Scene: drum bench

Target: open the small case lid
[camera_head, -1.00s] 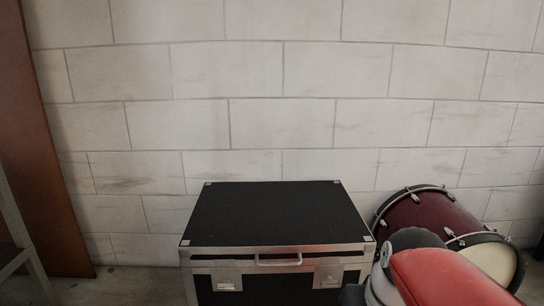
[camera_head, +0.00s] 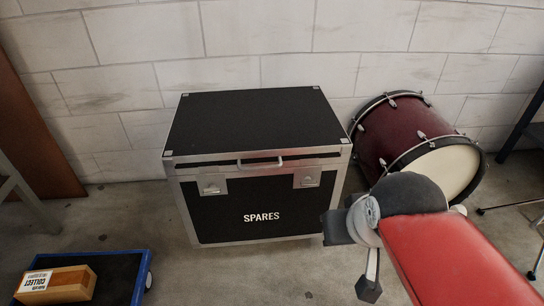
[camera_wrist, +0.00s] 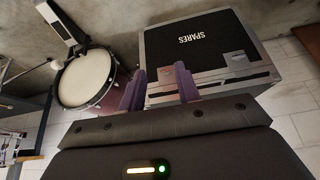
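A black case with silver metal edges and the word SPARES on its front (camera_head: 225,212) stands on the floor against the wall. Its flat black lid (camera_head: 255,122) is shut. A silver handle (camera_head: 260,163) is on the lid's front edge, with a left latch (camera_head: 213,188) and a right latch (camera_head: 308,180) below. In the wrist view the case (camera_wrist: 215,35) is tilted, beyond my gripper (camera_wrist: 160,72). The two purple fingers are apart with nothing between them. I cannot tell the exact gap between fingers and case.
A dark red drum (camera_head: 410,140) lies on its side right of the case; it also shows in the wrist view (camera_wrist: 87,80). A blue-edged trolley (camera_head: 120,278) bears a wooden box (camera_head: 58,284) at front left. Thin stand legs are at far right. Floor before the case is clear.

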